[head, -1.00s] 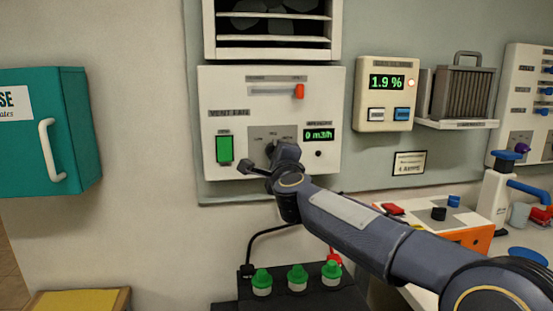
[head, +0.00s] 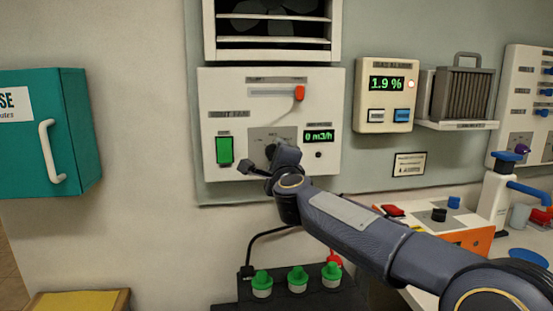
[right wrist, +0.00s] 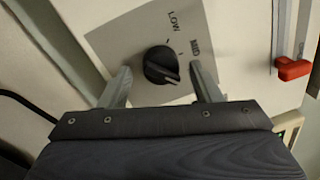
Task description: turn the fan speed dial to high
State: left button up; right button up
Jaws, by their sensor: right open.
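The fan speed dial, a round black knob (right wrist: 161,65), sits on a grey plate (right wrist: 120,35) marked LOW and MID; any further label is hidden. In the head view the dial (head: 271,150) is partly covered by my right gripper. My right gripper (right wrist: 162,85) is open, one finger on each side of the knob, with gaps visible between fingers and knob. In the head view the right gripper (head: 258,162) is in front of the vent fan panel (head: 225,95). The panel readout (head: 319,135) shows 0 m3/h. My left gripper is not in view.
A red slider handle (head: 300,93) is above the dial and a green switch (head: 225,150) to its left. A fan grille (head: 272,40) is above the panel. A teal cabinet (head: 50,130) hangs at left.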

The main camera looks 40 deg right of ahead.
jog(key=shift+s, duration=0.15)
jog(key=v, duration=0.7)
jog(key=shift+s+a, duration=0.2)
jog(key=shift+s, duration=0.05)
jog(key=shift+f, duration=0.1)
